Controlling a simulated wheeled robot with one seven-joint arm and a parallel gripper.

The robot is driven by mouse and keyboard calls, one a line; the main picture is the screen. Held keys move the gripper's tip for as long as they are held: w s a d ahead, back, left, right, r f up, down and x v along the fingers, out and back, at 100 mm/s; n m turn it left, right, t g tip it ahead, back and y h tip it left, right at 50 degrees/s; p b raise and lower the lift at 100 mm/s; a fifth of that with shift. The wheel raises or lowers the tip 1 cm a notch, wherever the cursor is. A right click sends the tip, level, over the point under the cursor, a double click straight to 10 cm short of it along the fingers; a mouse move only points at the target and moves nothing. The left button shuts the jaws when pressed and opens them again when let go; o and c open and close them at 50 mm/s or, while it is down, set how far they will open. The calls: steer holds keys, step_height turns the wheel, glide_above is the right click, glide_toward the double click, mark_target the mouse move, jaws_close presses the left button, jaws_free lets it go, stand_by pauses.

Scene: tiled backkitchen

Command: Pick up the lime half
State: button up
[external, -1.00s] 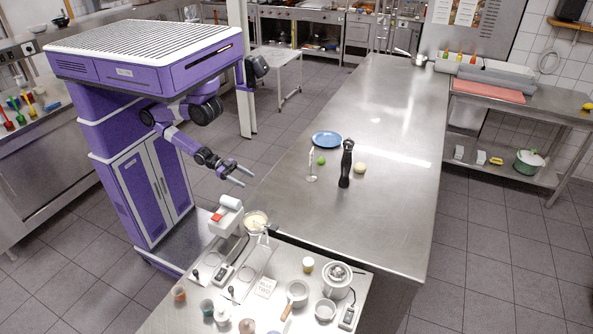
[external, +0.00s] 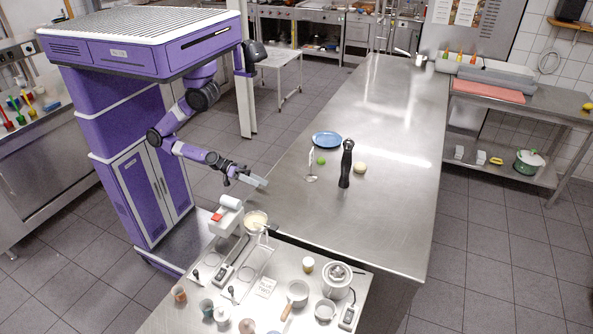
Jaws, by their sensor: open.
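A small green lime half (external: 321,161) lies on the long steel table (external: 395,215), just in front of a blue plate (external: 327,140). A thin upright metal utensil (external: 310,165) stands close to its left, and a tall black pepper mill (external: 346,163) stands to its right. My gripper (external: 260,180) is open and empty. It shows to the left of the lime half, near the table's left edge, clearly apart from it. Whether the fingertips are over the table edge is hard to tell.
A round pale object (external: 360,168) sits right of the mill. In front, a lower counter (external: 262,312) is crowded with a scale, pots and jars. The far half of the long table is mostly clear.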

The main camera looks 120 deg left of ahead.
steer(key=w+d+r+m+h+b, duration=0.1)
steer(key=w+d+r+m+h, duration=0.15)
steer(key=w+m, duration=0.35)
steer(key=w+d+r+m+h+b, duration=0.1)
steer(key=w+d+r+m+h, duration=0.2)
steer(key=w, duration=0.5)
steer(key=w+d+r+m+h+b, duration=0.1)
steer(key=w+r+m+h, duration=0.15)
steer(key=w+m, duration=0.4)
steer(key=w+a+m+g+h+b, duration=0.15)
steer(key=w+a+m+g, duration=0.35)
steer(key=w+m, duration=0.6)
steer(key=m+g+y, duration=0.6)
steer(key=g+y, duration=0.5)
steer(key=g, duration=0.1)
glide_above(320, 158)
steer(key=f, duration=0.5)
steer(key=shift+w+d+f, duration=0.25)
steer(key=shift+f, duration=0.05)
steer(key=shift+s+a+f, duration=0.15)
steer(key=shift+s+a, duration=0.05)
steer(key=shift+s, duration=0.05)
steer(key=shift+a+f, duration=0.15)
steer(key=shift+f, duration=1.75)
steer(key=shift+a+f, duration=0.1)
steer(key=shift+f, duration=1.8)
steer(key=c, duration=1.5)
